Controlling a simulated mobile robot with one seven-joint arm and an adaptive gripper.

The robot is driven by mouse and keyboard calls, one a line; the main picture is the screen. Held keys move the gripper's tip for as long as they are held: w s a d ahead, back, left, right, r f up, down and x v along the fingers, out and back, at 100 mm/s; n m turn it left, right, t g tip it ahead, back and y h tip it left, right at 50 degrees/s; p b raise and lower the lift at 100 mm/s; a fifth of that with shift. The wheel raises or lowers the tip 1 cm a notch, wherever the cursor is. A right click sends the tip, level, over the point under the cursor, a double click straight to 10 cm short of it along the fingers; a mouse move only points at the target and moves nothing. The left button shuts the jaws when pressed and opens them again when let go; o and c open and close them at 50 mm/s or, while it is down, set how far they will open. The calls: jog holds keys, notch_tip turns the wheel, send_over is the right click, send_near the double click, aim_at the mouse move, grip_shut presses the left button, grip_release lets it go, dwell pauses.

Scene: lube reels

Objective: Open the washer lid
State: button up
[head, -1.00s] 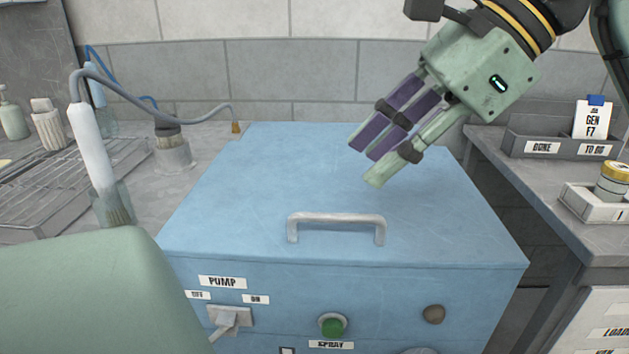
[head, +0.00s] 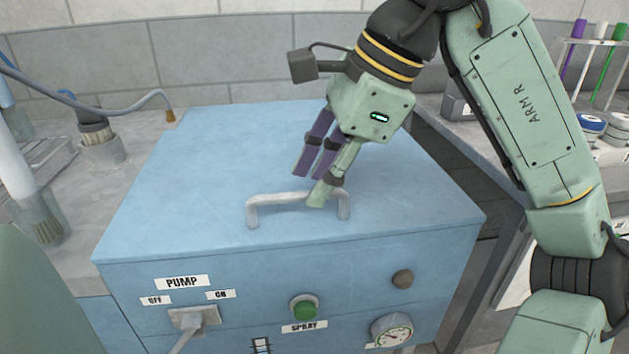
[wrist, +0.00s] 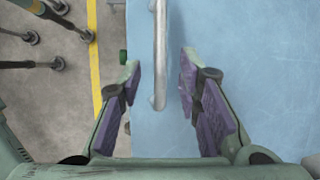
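The blue washer has a flat lid (head: 220,150), lying level and closed on its body. A pale metal bar handle (head: 270,198) stands near the lid's front edge. My gripper (head: 312,188) is over the right part of the handle, fingers pointing down. In the wrist view the handle (wrist: 160,40) runs between the spread fingers, with a gap on each side. One finger is on the front side of the bar, the purple-padded ones behind it. I cannot tell how far down the fingertips reach beside the bar.
A brush in a holder (head: 98,142) and a hose (head: 100,100) are at the left. A tube rack (head: 595,45) stands at the right.

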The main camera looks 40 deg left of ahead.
jog(key=shift+s+a+f, duration=0.15)
jog(key=shift+a+f, duration=0.15)
jog(key=shift+f, duration=0.3)
jog(key=shift+c, duration=0.5)
grip_shut()
